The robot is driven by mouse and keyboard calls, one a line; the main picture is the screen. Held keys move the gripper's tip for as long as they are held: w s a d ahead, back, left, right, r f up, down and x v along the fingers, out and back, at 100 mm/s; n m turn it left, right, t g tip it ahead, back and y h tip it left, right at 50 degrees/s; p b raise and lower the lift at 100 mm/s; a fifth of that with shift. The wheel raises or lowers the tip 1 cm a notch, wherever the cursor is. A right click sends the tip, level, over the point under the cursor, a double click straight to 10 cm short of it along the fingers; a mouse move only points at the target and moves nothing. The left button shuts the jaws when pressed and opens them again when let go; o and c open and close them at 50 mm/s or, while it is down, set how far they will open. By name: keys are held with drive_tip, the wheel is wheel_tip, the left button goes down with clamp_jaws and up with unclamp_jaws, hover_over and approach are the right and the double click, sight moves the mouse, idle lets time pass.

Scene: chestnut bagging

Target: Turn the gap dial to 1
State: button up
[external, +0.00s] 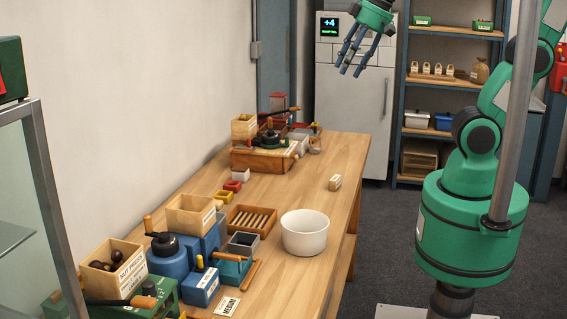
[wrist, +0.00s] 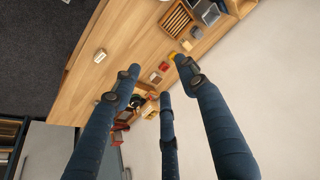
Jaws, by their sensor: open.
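I cannot single out a gap dial with a readable number in either view. A blue machine (external: 178,262) at the near left of the bench has a black round top (external: 165,243). A wooden machine with green parts (external: 262,158) at the far end has a black round part (external: 269,138) on top; any markings are too small to read. My gripper (external: 352,62) is high above the far end of the bench, fingers spread, open and empty, clear of everything. In the wrist view my gripper (wrist: 158,82) has its fingers apart over the bench.
The wooden bench (external: 325,185) also carries a white bowl (external: 305,233), a slatted wooden tray (external: 251,221), a small labelled block (external: 335,183) and a box of chestnuts (external: 114,268). A fridge (external: 352,115) and shelves (external: 442,132) stand behind. The bench's right side is mostly clear.

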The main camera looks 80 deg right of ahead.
drive_tip(key=w+a+r+m+g+p, duration=0.25)
drive_tip(key=w+a+p, duration=0.25)
drive_tip(key=w+a, duration=1.6)
drive_tip(key=m+g+p, duration=0.2)
drive_tip(key=m+p, duration=0.2)
drive_tip(key=p, duration=0.3)
hover_over(148, 282)
wheel_tip(148, 282, down, 24)
drive_tip(key=shift+s+d+f, duration=0.25)
drive_tip(key=shift+s+d, duration=0.2)
drive_tip(key=shift+f, duration=0.1)
drive_tip(key=shift+w+a+f+p, duration=0.1)
drive_tip(key=shift+a+f, duration=0.05)
drive_tip(key=shift+f, duration=2.1)
drive_tip(key=shift+w+a+f+p, duration=0.15)
drive_tip(key=shift+f, duration=2.1)
drive_tip(key=shift+w+a+f+p, duration=0.1)
drive_tip(key=shift+a+f, duration=0.05)
drive_tip(key=shift+f, duration=2.1)
